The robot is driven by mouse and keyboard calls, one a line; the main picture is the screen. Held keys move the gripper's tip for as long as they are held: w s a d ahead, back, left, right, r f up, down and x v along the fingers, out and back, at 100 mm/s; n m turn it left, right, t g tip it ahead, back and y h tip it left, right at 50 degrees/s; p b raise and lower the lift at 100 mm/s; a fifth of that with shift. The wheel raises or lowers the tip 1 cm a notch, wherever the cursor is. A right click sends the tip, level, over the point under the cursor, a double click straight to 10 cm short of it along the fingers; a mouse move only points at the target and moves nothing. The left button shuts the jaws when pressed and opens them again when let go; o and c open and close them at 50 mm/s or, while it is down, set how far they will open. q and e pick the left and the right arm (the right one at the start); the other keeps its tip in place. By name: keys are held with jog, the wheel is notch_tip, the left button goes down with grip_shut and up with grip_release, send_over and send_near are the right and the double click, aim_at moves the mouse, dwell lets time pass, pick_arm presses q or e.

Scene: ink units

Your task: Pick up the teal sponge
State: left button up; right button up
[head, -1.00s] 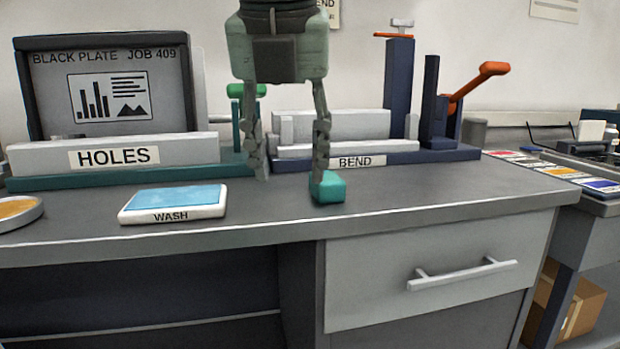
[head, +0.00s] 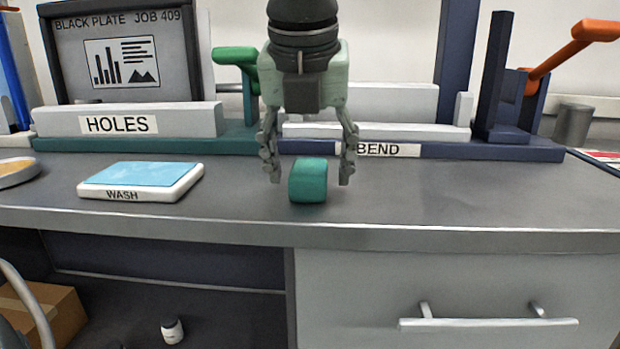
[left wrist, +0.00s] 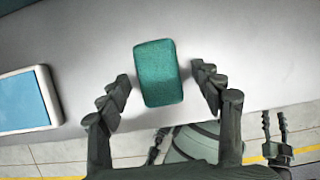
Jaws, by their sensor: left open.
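The teal sponge (head: 308,181) lies on the grey worktop near its front edge, in front of the bend station. My left gripper (head: 310,180) points down over it, open, with one finger on each side. In the left wrist view, the sponge (left wrist: 158,73) sits between the two spread fingertips (left wrist: 160,78), with a small gap visible on each side. What looks like my right gripper (left wrist: 277,135) shows small at the lower right of that view; its jaw state is unclear.
A white WASH tray with a blue pad (head: 142,182) lies to the left. The HOLES fixture (head: 130,120) and BEND fixture (head: 375,132) stand behind. A drawer handle (head: 488,323) sticks out below the worktop. Worktop right of the sponge is clear.

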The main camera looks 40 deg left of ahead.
aim_at(309, 168)
pick_arm(q)
jog(key=shift+a+f, duration=0.15)
jog(key=shift+f, duration=0.2)
pick_arm(e)
jog(key=shift+s+a, duration=0.1)
jog(key=shift+a, duration=0.05)
pick_arm(q)
jog(key=shift+c, duration=0.4)
jog(key=c, duration=1)
jog(key=shift+r, duration=0.45)
notch_tip(309, 168, up, 9)
jog(key=shift+r+p, duration=0.1)
jog(key=shift+p, duration=0.35)
pick_arm(e)
jog(key=s+d+f+g, duration=0.1)
jog(key=s+d+f+g+h, duration=0.1)
jog(key=s+d, duration=0.1)
jog(key=shift+d+f, duration=0.15)
jog(key=shift+f, duration=0.15)
